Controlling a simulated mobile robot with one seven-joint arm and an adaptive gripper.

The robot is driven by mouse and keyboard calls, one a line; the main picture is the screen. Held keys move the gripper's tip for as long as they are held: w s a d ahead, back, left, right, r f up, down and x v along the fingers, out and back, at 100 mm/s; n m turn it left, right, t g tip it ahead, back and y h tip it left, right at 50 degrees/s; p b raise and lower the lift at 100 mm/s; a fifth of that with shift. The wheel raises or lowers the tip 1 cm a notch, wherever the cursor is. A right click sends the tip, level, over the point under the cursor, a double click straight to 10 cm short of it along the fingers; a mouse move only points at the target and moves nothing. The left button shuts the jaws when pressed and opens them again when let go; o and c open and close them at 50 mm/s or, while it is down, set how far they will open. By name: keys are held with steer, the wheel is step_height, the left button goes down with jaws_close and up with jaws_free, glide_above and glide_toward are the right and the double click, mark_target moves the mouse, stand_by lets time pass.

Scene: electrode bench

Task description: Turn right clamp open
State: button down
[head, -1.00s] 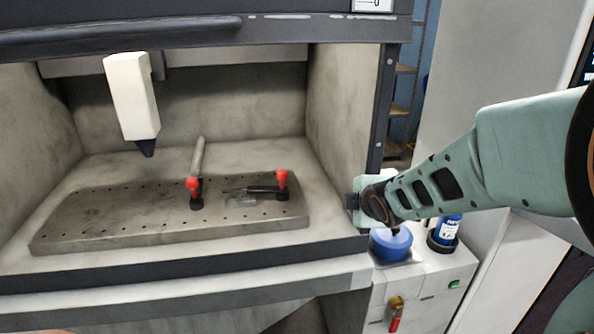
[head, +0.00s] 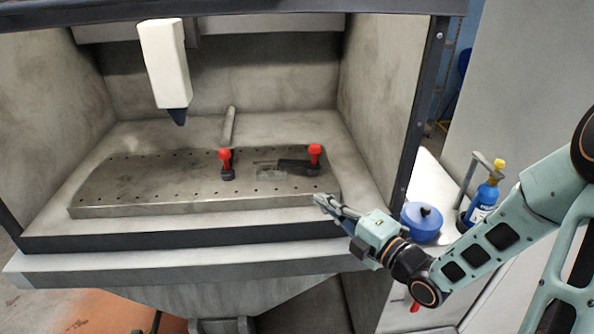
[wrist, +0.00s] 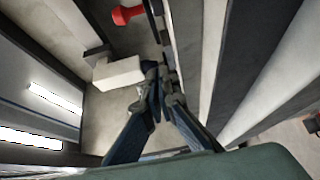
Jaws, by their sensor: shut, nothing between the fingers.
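The right clamp (head: 298,165) has a red knob on a black arm and sits near the right end of the perforated metal plate. The left clamp (head: 227,165), also red-knobbed, stands near the plate's middle. My gripper (head: 322,200) is shut and empty, at the front right corner of the plate, in front of the right clamp and apart from it. In the wrist view my gripper's fingers (wrist: 158,82) are together. A red knob (wrist: 127,14) shows at the top there; I cannot tell which clamp it belongs to.
The perforated plate (head: 120,185) lies inside a grey enclosure with a right side wall (head: 380,105). A white tool head with a dark tip (head: 165,65) hangs above the plate's left part. A blue round container (head: 422,222) and a blue bottle (head: 482,200) stand outside, right.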

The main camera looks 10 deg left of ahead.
steer(key=p, duration=0.2)
glide_toward(287, 164)
steer(key=a, duration=0.3)
steer(key=shift+s+a, duration=0.3)
steer(key=shift+s, duration=0.05)
steer(key=shift+w+a, duration=0.15)
steer(key=shift+w, duration=0.45)
steer(key=shift+w+a, duration=0.15)
steer(key=shift+w, duration=0.45)
steer(key=shift+w+a+f+p, duration=0.1)
steer(key=shift+w+p, duration=0.25)
steer(key=shift+w, duration=0.6)
steer(key=shift+a+t+b, duration=0.2)
steer(key=shift+t+b, duration=0.1)
steer(key=shift+b, duration=0.45)
